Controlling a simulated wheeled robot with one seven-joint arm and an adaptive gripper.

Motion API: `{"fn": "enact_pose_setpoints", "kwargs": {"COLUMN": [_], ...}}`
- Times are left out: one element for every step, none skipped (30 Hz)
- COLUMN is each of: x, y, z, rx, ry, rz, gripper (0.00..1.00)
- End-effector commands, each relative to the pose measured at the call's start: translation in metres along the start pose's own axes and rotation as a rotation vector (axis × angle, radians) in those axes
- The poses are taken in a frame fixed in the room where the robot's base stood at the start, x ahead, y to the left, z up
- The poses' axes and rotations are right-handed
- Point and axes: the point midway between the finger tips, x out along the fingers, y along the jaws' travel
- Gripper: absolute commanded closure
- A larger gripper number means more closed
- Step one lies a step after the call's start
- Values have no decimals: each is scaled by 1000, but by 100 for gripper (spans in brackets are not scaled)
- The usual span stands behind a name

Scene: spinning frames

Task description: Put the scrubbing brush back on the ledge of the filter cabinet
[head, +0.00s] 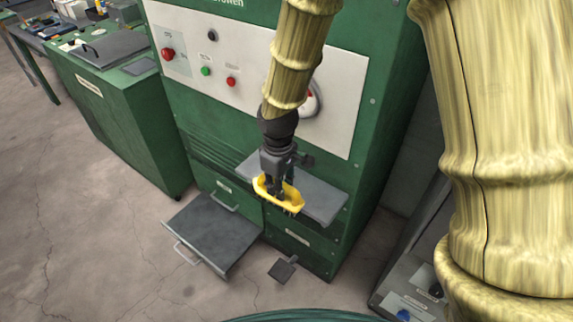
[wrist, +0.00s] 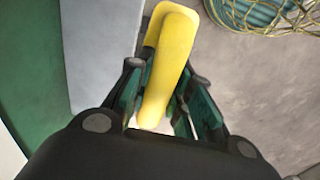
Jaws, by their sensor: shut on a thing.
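The scrubbing brush (head: 279,194) has a yellow body and dark bristles. My gripper (head: 277,187) is shut on it and holds it in front of the green filter cabinet (head: 390,130). In the wrist view the yellow brush (wrist: 170,50) runs up between the fingers of my gripper (wrist: 158,105). The grey ledge (head: 322,200) juts from the cabinet front, behind and to the right of the brush in the head view. In the wrist view the ledge (wrist: 95,55) lies to the left of the brush. I cannot tell the height of the brush over the ledge.
An open drawer with a grey top (head: 212,232) sticks out at the lower left of the cabinet. A small dark pedal (head: 283,269) is near the floor. A green bench (head: 115,110) stands at the left. A grey box with labels (head: 415,285) is at the lower right.

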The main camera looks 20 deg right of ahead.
Motion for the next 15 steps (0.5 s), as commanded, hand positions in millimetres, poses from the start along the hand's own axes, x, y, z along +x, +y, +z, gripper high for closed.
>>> {"fn": "enact_pose_setpoints", "kwargs": {"x": [-1,0,1,1,1,2,3,3,4,5,6,6,7,8,8], "y": [10,15,22,28,33,40,46,51,58,63,69,76,81,86,92], "z": [-6,-9,-13,-16,-19,-22,-25,-28,-33,-35,-38,-42,-46,-48,-52], "rx": [3,3,4,4,4,5,5,5,5,5,5,5,5,5,5], "ry": [0,1,0,1,1,1,0,0,2,0,0,0,1,0,1], "rz": [-2,-1,0,-1,-1,-1,-1,-1,0,-1,0,0,0,-1,0], "gripper": [97,97,97,97,97,97,97,97,97,97,97,97,97,97,97]}}
